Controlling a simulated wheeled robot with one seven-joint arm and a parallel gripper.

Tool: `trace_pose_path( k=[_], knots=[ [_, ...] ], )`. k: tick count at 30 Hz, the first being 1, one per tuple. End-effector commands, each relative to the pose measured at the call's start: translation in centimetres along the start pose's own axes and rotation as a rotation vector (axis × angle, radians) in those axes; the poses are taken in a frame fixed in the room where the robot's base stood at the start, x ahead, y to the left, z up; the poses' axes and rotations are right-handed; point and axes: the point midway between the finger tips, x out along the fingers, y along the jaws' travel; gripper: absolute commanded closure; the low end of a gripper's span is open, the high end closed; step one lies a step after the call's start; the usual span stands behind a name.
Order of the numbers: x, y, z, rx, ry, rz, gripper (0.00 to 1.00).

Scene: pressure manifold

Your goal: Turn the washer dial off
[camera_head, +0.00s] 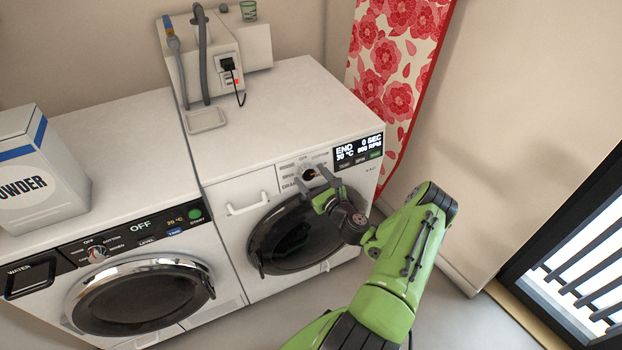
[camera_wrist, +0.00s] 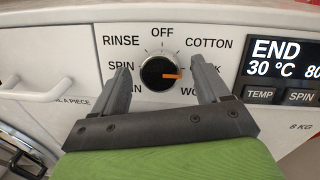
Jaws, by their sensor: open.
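The washer dial (camera_wrist: 158,74) is a round black knob with an orange pointer, on the white front panel of the right-hand machine. The pointer points right, toward a label partly hidden by my right finger, while OFF is at the top. My gripper (camera_wrist: 161,70) is open, with one finger on each side of the dial; whether they touch it I cannot tell. In the head view my gripper (camera_head: 312,182) is at the panel, and the dial (camera_head: 310,174) is partly covered. The display (camera_wrist: 285,62) reads END and 30 °C.
The washer's round dark door (camera_head: 290,240) is below the dial. A drawer handle (camera_head: 248,207) is left of it. The left machine has its own dial (camera_head: 97,253) and an OFF display. A powder box (camera_head: 40,170) stands on top. Floor is clear at the right.

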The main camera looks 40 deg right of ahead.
Motion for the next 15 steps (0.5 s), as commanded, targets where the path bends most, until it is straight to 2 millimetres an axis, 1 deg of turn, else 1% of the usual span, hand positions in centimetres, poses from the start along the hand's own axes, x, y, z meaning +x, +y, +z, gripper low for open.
trace_pose_path(
  k=[3,9,10,15],
  knots=[
    [0.76,0.01,0.01,-0.001,0.0,0.0,0.25],
    [0.8,-0.02,0.04,0.0,0.0,-0.001,0.25],
    [0.8,-0.02,0.05,0.0,0.0,-0.001,0.27],
    [0.77,-0.02,0.04,0.0,0.0,-0.001,0.53]
  ],
)
